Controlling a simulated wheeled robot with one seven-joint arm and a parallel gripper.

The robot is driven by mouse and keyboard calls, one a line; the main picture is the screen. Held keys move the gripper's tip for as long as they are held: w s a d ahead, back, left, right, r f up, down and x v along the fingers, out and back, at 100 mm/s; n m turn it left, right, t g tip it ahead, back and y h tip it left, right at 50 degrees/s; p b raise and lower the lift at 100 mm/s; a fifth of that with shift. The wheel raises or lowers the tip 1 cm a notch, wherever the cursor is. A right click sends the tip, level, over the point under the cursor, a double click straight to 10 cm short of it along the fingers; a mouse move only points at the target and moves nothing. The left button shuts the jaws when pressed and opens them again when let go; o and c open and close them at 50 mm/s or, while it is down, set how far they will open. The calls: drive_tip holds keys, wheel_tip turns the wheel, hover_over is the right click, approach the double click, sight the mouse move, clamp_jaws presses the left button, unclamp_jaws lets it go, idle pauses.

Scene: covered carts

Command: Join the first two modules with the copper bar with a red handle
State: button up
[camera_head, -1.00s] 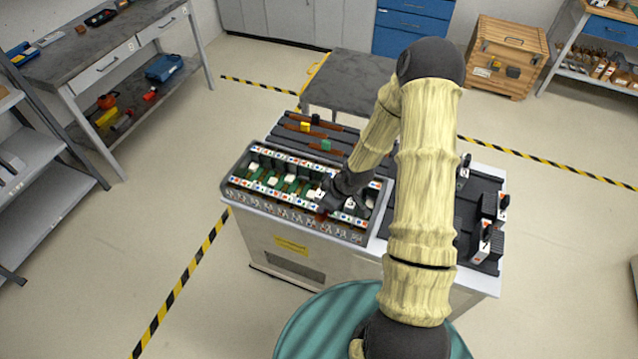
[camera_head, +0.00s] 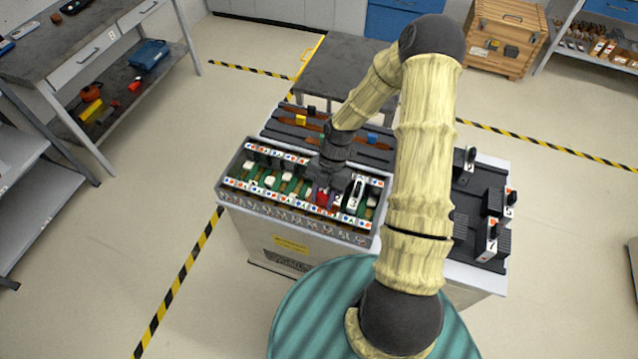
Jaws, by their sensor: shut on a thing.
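My gripper (camera_head: 325,188) points down over the right half of the open module case (camera_head: 222,197). It is shut on the red handle (camera_head: 322,198) of the copper bar. The bar itself is mostly hidden by the gripper and the case contents, so I cannot tell whether it touches any module. A black and white module (camera_head: 354,194) marked 3 stands upright just right of the gripper. I cannot make out the first two modules clearly.
Behind the case, a dark rack holds copper bars with yellow (camera_head: 300,120) and blue (camera_head: 371,137) handles. More modules (camera_head: 491,241) stand in a dark holder on the cart's right side. A grey table (camera_head: 345,75) stands behind the cart.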

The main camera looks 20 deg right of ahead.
sight(323, 203)
drive_tip(key=shift+w+r+n+g, duration=0.3)
drive_tip(key=shift+w+n, duration=0.05)
drive_tip(key=shift+n, duration=0.55)
drive_tip(key=shift+s, duration=0.15)
drive_tip(key=shift+r+h, duration=0.1)
drive_tip(key=shift+h, duration=0.2)
drive_tip(key=shift+f+b, duration=0.5)
drive_tip(key=shift+f, duration=0.65)
drive_tip(key=shift+a+f+b, duration=0.1)
drive_tip(key=shift+f+b, duration=0.35)
drive_tip(key=shift+f, duration=0.2)
drive_tip(key=shift+f+b, duration=0.45)
drive_tip(key=shift+f, duration=0.3)
drive_tip(key=shift+s+f+b, duration=0.1)
drive_tip(key=shift+f+b, duration=0.2)
drive_tip(key=shift+f, duration=0.15)
drive_tip(key=shift+f+b, duration=1.15)
drive_tip(key=shift+f, duration=0.7)
